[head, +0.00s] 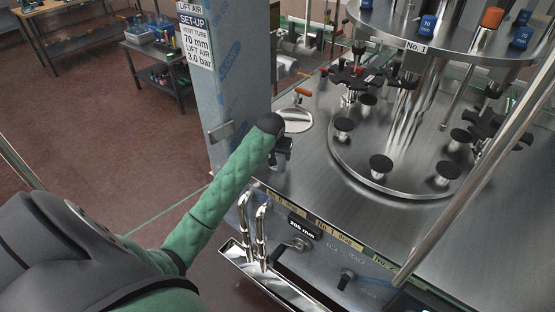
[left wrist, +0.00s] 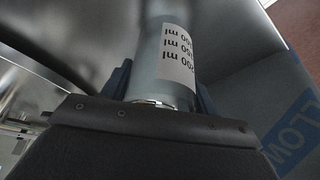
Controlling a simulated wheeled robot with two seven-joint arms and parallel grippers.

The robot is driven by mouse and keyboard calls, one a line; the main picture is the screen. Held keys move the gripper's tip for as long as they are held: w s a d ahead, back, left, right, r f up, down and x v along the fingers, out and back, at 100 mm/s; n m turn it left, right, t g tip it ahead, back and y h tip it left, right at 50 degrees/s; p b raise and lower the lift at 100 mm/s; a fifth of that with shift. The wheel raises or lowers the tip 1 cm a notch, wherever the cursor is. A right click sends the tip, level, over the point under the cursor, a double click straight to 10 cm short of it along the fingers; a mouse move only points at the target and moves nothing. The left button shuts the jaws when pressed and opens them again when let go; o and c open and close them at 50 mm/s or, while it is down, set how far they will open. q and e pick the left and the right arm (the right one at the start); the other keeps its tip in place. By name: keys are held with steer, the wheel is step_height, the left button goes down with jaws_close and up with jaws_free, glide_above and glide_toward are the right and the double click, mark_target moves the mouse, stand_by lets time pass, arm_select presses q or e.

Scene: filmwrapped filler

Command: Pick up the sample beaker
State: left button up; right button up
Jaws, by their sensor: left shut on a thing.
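The sample beaker (left wrist: 150,45) is a clear grey cylinder with a white label of ml marks, seen in the left wrist view. My left gripper (left wrist: 160,88) is shut on it, with one blue finger on each side. In the head view my left gripper (head: 282,150) is at the machine's left corner, beside the blue-filmed column. I cannot make out the beaker there; the gripper and green-sleeved arm seem to hide it. My right gripper is not in view.
The filmed column (head: 228,90) stands close left of my gripper. A round metal plate (head: 296,121) with an orange-handled valve lies just behind it. The filler carousel (head: 400,160) fills the right. Two bent metal spouts (head: 262,235) rise over a drip tray in front.

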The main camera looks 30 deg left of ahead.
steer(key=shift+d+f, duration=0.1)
